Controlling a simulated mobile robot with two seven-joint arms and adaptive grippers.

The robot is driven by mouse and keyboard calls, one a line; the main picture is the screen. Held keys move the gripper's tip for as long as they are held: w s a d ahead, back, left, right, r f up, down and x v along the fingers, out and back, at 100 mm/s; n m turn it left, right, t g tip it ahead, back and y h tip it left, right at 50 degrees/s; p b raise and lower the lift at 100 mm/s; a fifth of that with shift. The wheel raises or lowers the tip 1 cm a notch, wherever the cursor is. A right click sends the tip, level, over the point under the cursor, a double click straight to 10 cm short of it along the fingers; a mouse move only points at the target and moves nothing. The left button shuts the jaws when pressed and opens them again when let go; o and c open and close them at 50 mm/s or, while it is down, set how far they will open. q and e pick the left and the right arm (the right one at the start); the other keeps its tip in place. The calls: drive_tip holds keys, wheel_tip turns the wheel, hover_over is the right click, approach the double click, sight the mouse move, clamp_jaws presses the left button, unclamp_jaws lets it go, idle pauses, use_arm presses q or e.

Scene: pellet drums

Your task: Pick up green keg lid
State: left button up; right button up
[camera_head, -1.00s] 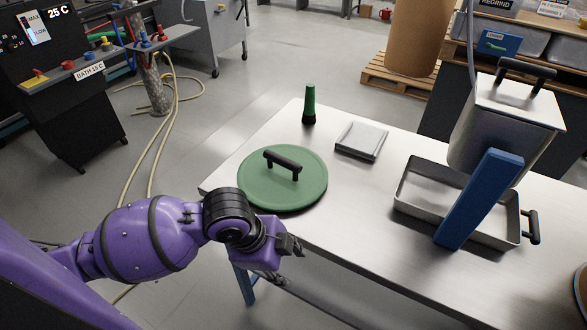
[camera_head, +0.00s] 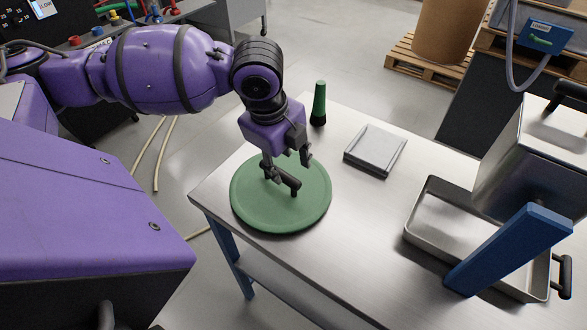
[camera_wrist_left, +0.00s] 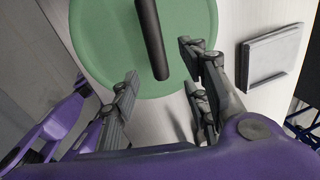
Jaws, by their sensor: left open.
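The green keg lid (camera_head: 258,212) lies flat on the steel table near its left corner. A black bar handle (camera_head: 284,181) stands up from its middle. My left gripper (camera_head: 287,166) is above the lid, pointing down, with its fingers close to the handle. In the left wrist view the lid (camera_wrist_left: 100,45) fills the upper middle. The handle (camera_wrist_left: 152,40) runs down between the two open fingers of my left gripper (camera_wrist_left: 160,85), with a gap on each side. I cannot tell whether a finger touches the lid. My right gripper is not in view.
A green and black upright tool (camera_head: 319,103) stands behind the lid. A flat grey square tray (camera_head: 375,150) lies to its right, and also shows in the left wrist view (camera_wrist_left: 271,56). A metal pan (camera_head: 430,205), a blue post (camera_head: 510,250) and a steel hopper (camera_head: 540,160) occupy the right side.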

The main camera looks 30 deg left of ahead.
sight(286, 176)
use_arm(q)
drive_tip(key=shift+w+a+r, duration=0.1)
drive_tip(key=shift+w+a, duration=0.05)
drive_tip(key=shift+w, duration=0.45)
drive_tip(key=shift+f, duration=0.3)
drive_tip(key=shift+s+a+f, duration=0.1)
drive_tip(key=shift+s+f, duration=0.15)
drive_tip(key=shift+f, duration=0.4)
drive_tip(key=shift+s+f, duration=0.25)
drive_tip(key=shift+f, duration=0.35)
drive_tip(key=f, duration=0.2)
drive_tip(key=w+f, duration=0.1)
drive_tip(key=shift+f, duration=0.55)
drive_tip(key=c, duration=1)
drive_tip(key=shift+r, duration=0.1)
clamp_jaws()
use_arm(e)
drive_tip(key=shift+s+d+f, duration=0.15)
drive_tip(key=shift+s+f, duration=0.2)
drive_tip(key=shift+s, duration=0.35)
